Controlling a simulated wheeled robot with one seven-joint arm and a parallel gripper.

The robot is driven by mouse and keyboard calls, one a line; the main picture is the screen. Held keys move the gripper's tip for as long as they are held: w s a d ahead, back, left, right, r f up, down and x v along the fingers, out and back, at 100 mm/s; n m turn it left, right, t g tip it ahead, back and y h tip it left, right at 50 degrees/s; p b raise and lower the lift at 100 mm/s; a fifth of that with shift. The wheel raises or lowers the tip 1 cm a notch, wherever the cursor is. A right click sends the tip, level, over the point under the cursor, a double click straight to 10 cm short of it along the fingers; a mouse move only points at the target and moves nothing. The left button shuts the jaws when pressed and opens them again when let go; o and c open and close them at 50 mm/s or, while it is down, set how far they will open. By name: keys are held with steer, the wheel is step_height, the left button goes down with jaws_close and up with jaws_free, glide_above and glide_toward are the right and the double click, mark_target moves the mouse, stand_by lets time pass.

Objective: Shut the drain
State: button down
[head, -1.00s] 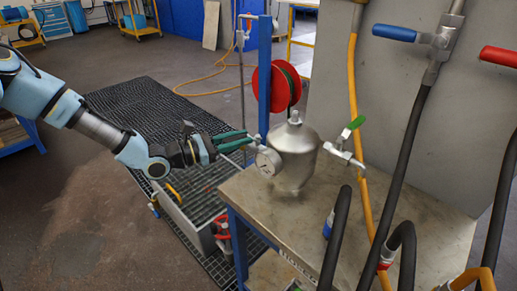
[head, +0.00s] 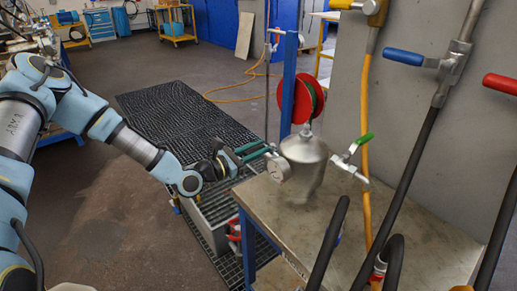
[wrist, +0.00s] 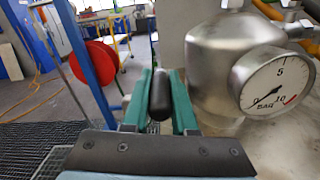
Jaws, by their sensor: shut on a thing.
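A steel vessel (head: 304,165) with a domed lid stands on the bench. It also shows in the wrist view (wrist: 215,65), with a round pressure gauge (wrist: 272,85) on its side. My gripper (head: 268,152) is at the vessel's left side, by the gauge. In the wrist view its teal fingers are closed on a black-sleeved lever handle (wrist: 160,95), which lies between them. The valve body behind the handle is hidden, so I cannot tell its position. A valve with a green lever (head: 364,139) sits on the vessel's right side.
Blue (head: 404,57) and red (head: 499,83) lever valves with dark hoses stand at the right front. A red hose reel (head: 308,100) on a blue post is behind the vessel. A black floor grating (head: 175,115) lies left of the bench (head: 365,235).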

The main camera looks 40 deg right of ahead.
steer(key=c, duration=0.7)
jaws_free()
steer(key=a+b, duration=0.1)
steer(key=a, duration=0.2)
steer(key=a+b, duration=0.1)
steer(key=a, duration=0.3)
steer(key=a+b, duration=0.1)
steer(key=a, duration=0.2)
steer(key=shift+w+a, duration=0.25)
steer(key=shift+a, duration=0.15)
